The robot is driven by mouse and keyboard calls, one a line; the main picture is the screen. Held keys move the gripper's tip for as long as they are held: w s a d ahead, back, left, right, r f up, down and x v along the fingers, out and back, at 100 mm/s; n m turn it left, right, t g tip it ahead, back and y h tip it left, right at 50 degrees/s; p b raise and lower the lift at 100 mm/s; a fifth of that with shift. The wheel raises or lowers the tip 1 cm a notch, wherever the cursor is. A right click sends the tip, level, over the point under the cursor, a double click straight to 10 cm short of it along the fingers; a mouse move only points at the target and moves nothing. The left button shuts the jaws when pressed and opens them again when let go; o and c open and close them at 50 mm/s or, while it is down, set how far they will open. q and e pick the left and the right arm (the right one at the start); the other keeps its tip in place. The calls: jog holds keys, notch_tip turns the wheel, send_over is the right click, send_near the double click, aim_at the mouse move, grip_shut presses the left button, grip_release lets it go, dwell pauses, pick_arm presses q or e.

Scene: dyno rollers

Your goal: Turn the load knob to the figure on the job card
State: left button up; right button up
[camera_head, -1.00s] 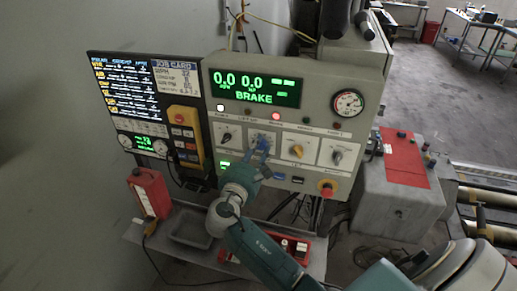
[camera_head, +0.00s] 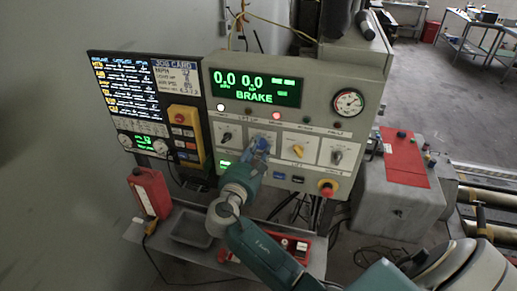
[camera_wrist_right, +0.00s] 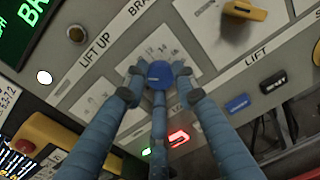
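The blue load knob (camera_wrist_right: 160,73) sits on a pale dial plate; its pointer direction and scale are too small or covered to read surely. My right gripper (camera_wrist_right: 158,76) has its fingers set around the knob, two at its sides and one below. Slim gaps seem to show at the sides, and contact is unclear. In the head view the right gripper (camera_head: 258,152) covers most of the knob. The job card (camera_head: 174,77) is at the top right of the left screen; its figures are blurred. My left gripper is out of view.
Right of the load knob are a yellow lift knob (camera_head: 297,150) and a grey knob (camera_head: 336,157). A black knob (camera_head: 227,136) is on the left. A red stop button (camera_head: 326,187) and blue switch (camera_head: 280,176) sit lower. The display (camera_head: 255,87) reads 0.0, 0.0, BRAKE.

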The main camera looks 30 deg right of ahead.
jog(key=o, duration=0.4)
jog(key=shift+a+f, duration=0.1)
jog(key=shift+f, duration=0.2)
jog(key=shift+o, duration=0.2)
jog(key=shift+r, duration=0.1)
jog(key=v, duration=1.2)
